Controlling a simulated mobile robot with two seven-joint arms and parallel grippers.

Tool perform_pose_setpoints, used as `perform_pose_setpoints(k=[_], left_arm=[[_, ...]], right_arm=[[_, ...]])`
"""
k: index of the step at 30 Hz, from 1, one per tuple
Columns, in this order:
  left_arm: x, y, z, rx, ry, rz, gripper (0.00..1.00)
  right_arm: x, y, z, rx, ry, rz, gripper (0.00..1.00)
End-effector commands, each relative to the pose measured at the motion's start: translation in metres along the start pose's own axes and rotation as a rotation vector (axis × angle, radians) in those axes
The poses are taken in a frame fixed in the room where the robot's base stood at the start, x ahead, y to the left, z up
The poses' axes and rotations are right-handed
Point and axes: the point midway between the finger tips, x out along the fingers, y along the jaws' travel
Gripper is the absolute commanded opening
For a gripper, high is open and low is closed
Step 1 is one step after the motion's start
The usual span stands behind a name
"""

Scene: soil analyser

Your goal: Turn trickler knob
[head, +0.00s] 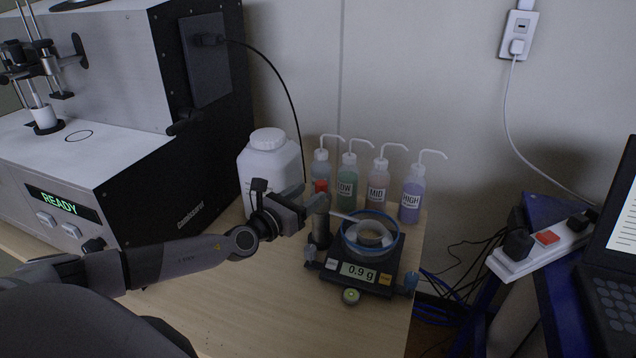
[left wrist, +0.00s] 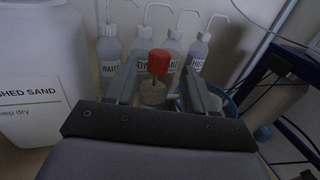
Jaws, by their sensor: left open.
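The trickler has a red knob (head: 321,185) on top of a grey upright body (head: 320,232), with a thin spout reaching over a dish (head: 369,235) on the balance. The balance display (head: 358,272) reads 0.9 g. My left gripper (head: 306,198) is open at the height of the knob, partly covering the trickler in the head view. In the left wrist view the red knob (left wrist: 158,62) shows between the two open fingers (left wrist: 160,80), with a gap on each side; I cannot tell whether its depth matches the fingertips. My right gripper is not in view.
A white sand jar (head: 268,165) stands left of the trickler, close to my left gripper. Several wash bottles (head: 377,183) line the wall behind. The analyser (head: 110,120) fills the left. A power strip (head: 541,246) and laptop (head: 612,270) are at right.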

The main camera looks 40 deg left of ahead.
Motion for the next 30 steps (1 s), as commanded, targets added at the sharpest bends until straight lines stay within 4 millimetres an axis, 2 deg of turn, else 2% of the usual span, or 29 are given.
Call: perform_pose_setpoints(k=[6, 12, 25, 26, 30], left_arm=[[0.03, 0.0, 0.001, 0.0, -0.005, 0.002, 0.54], [0.049, 0.001, 0.0, 0.001, -0.003, 0.003, 0.54], [0.057, 0.0, 0.001, 0.001, -0.002, 0.002, 0.54], [0.057, 0.0, 0.001, 0.001, -0.002, 0.002, 0.5], [0.057, 0.001, 0.001, 0.001, -0.002, 0.002, 0.05]], right_arm=[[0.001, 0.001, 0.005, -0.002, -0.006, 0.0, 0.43], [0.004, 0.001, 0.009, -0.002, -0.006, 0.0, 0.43], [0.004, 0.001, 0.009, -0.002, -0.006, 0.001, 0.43], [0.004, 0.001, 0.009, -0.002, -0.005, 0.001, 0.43], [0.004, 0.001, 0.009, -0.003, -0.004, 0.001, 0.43]])
